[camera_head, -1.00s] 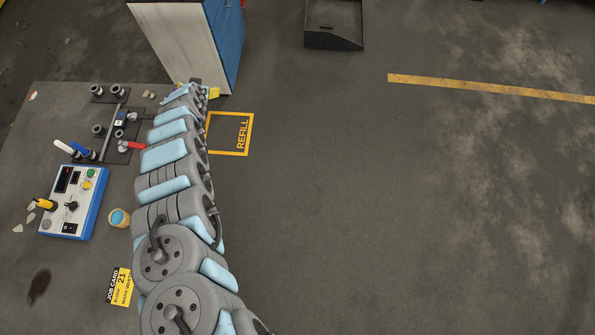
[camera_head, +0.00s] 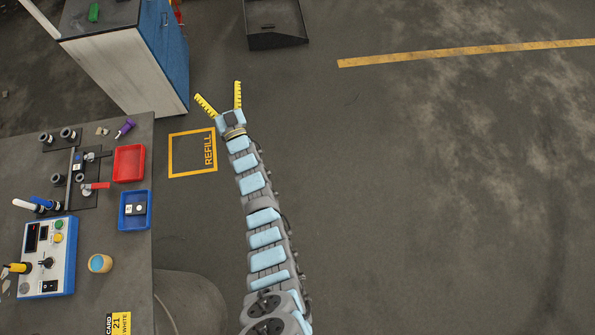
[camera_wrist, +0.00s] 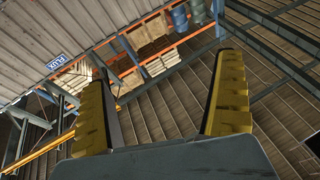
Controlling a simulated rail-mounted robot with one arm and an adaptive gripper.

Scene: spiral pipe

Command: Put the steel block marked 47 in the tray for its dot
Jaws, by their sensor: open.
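My gripper (camera_head: 221,98) is open and empty, with its yellow fingers spread over the floor beyond the workbench. The wrist view also shows the two fingers (camera_wrist: 162,75) apart with nothing between them. A blue tray (camera_head: 123,222) sits at the bench's right edge. A dark block (camera_head: 135,209) with a pale dot and a small label lies in it; its number is too small to read. A red tray (camera_head: 129,149) behind it looks empty. I cannot make out a 47 anywhere.
The bench (camera_head: 100,240) holds a control box (camera_head: 48,257), a small cup (camera_head: 100,263), a purple item (camera_head: 125,128) and a clamp fixture (camera_head: 82,180). A cabinet (camera_head: 125,60) stands behind. A REFILL square (camera_head: 193,153) and open floor lie to the right.

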